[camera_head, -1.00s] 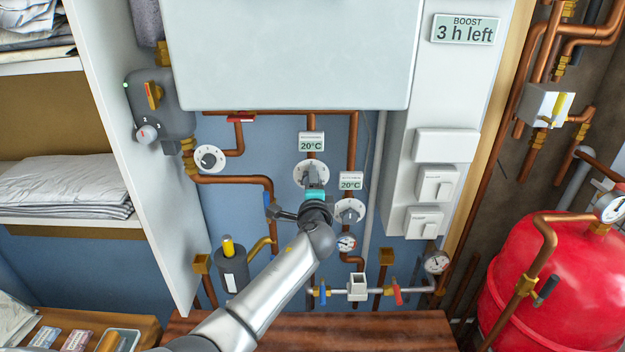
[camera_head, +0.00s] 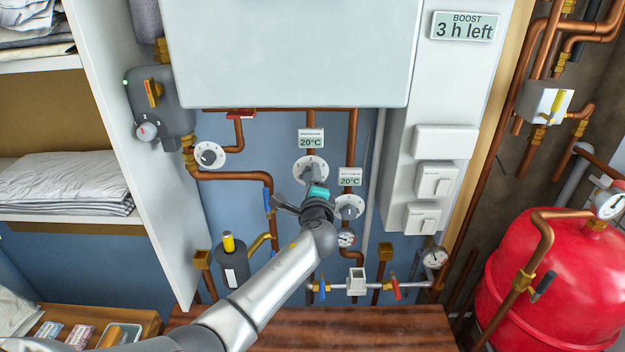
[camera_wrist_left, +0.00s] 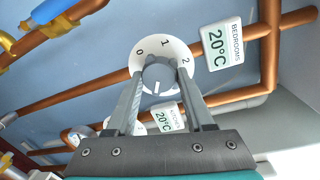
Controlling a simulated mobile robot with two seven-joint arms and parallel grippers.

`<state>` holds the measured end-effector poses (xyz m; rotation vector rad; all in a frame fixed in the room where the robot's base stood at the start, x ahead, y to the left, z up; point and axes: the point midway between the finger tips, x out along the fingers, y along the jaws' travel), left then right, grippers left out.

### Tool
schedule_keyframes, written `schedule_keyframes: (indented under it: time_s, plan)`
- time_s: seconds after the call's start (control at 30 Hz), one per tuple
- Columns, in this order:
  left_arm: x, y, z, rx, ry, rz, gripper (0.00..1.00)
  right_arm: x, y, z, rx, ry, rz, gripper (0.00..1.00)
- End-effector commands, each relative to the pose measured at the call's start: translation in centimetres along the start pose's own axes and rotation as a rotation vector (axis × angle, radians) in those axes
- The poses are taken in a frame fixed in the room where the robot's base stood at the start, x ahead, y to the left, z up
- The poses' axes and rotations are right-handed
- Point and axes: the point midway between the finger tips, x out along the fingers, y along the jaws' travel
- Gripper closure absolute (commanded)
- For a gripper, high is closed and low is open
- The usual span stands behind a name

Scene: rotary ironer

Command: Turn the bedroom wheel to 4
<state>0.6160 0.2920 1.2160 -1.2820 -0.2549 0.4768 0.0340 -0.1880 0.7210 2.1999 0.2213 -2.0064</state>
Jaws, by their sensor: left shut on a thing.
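The bedroom wheel (camera_head: 297,165) is the upper white dial with a grey knob. It sits on the pipe below a 20°C display (camera_head: 311,138). In the left wrist view the wheel (camera_wrist_left: 183,52) shows 0, 1 and 2, and the display beside it reads BEDROOMS 20°C (camera_wrist_left: 222,46). My left gripper (camera_wrist_left: 162,82) is shut on the grey knob (camera_wrist_left: 158,74), one finger on each side. A light line on the knob points away from the 1; the numbers there are hidden. In the head view my left gripper (camera_head: 315,186) covers part of the dial. My right gripper is out of view.
The kitchen wheel (camera_head: 349,207) with its 20°C display (camera_head: 350,177) is close at the lower right. Another dial (camera_head: 208,155) is at the left. A blue-handled valve (camera_head: 268,200) is left of my gripper. A white casing (camera_head: 290,55) hangs above.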

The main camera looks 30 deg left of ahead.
Motion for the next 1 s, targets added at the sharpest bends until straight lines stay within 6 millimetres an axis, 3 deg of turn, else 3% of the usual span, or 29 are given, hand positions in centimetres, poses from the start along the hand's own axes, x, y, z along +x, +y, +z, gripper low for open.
schedule_keyframes:
  time_s: [0.03, 0.3, 0.67, 1.0]
  plan:
    - [-0.1, 0.3, 0.0, 0.006, 0.0, 0.005, 0.46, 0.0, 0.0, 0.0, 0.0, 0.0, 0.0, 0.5]
    - [0.0, 0.2, 0.0, 0.003, 0.0, 0.003, 0.18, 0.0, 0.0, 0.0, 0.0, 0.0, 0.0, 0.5]
    - [-0.5, 0.1, 0.0, 0.0, 0.001, 0.001, 0.18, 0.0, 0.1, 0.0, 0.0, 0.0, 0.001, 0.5]
    - [-4.7, 0.1, -0.1, -0.001, 0.002, 0.002, 0.18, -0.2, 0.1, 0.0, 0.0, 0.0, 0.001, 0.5]
